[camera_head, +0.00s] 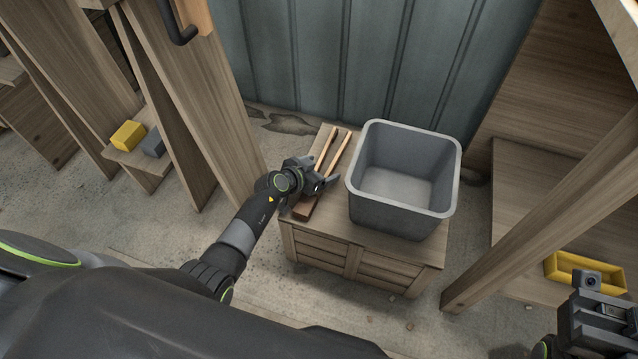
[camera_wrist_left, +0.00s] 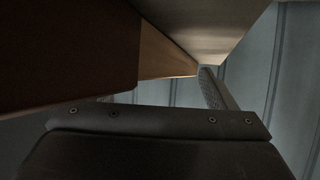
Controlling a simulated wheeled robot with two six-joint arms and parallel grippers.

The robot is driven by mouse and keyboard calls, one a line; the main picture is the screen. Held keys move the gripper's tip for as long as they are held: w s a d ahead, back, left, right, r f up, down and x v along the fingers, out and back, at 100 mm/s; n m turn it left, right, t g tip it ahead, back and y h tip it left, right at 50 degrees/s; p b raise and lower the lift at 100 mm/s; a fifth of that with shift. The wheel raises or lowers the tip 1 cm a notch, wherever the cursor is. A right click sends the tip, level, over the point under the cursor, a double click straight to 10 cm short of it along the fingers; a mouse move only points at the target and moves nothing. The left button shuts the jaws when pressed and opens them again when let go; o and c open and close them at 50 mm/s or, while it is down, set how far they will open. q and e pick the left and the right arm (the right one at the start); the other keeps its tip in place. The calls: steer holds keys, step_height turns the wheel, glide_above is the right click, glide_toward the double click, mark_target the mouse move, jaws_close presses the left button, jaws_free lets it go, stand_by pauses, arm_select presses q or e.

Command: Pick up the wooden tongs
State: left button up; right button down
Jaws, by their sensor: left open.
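The wooden tongs (camera_head: 338,153) lie on top of a wooden cabinet, left of a grey bin. They have two long light-brown arms and a darker brown block at the near end. My left gripper (camera_head: 322,171) is open over the tongs and hides part of their middle. In the left wrist view, the dark block and a lighter arm of the tongs (camera_wrist_left: 165,53) fill the upper left, very close to the camera. I cannot tell whether the fingers touch them. My right gripper (camera_head: 602,318) shows partly at the lower right; its jaws are unclear.
The deep grey bin (camera_head: 402,222) stands close to the right of the tongs on the cabinet (camera_head: 355,262). A wooden post (camera_head: 215,100) rises just left of the cabinet. A yellow tray (camera_head: 585,272) sits at the right. A corrugated wall (camera_head: 370,50) stands behind.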

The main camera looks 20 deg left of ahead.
arm_select(q)
steer(key=shift+w, duration=0.15)
steer(key=shift+c, duration=0.4)
steer(key=c, duration=1.1)
steer(key=shift+r, duration=0.1)
